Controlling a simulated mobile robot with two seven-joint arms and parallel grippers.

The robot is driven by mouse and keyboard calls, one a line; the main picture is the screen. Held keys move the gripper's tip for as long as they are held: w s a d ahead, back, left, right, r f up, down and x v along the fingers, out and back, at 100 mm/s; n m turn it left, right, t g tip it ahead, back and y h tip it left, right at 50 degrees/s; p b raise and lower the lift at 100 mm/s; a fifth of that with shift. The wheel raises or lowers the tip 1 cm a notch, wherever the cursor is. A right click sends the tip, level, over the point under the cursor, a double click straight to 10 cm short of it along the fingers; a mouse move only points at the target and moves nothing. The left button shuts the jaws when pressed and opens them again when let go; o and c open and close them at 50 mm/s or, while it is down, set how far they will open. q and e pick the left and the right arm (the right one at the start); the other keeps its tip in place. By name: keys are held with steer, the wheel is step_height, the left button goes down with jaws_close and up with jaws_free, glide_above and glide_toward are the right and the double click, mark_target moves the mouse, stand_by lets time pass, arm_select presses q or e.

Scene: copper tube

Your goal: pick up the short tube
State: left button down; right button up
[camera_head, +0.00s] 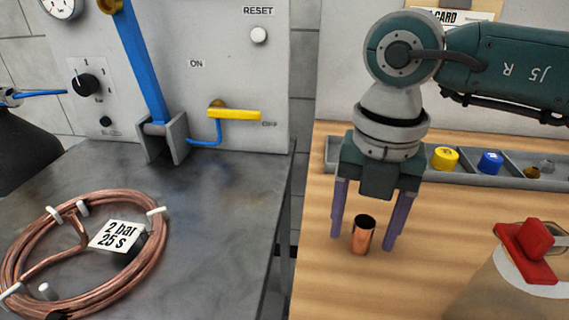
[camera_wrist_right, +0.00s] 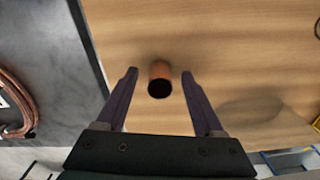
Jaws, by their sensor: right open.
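The short copper tube (camera_head: 363,236) stands upright on the wooden table, its dark open end facing up. My right gripper (camera_head: 364,243) points down over it with its two purple fingers apart, one on each side of the tube in the head view. In the right wrist view the tube (camera_wrist_right: 160,80) lies between and slightly beyond the fingertips of the open right gripper (camera_wrist_right: 159,75). Gaps show on both sides, so the fingers do not touch it. My left gripper does not show.
A grey tray (camera_head: 468,172) with yellow and blue caps runs behind the gripper. A container with a red top (camera_head: 530,245) stands at the right. A copper coil (camera_head: 150,240) with a "2 bar 25 s" label lies on the metal bench (camera_head: 220,230) at left.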

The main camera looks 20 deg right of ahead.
jaws_close()
stand_by(0.4)
steer(key=shift+r, duration=0.15)
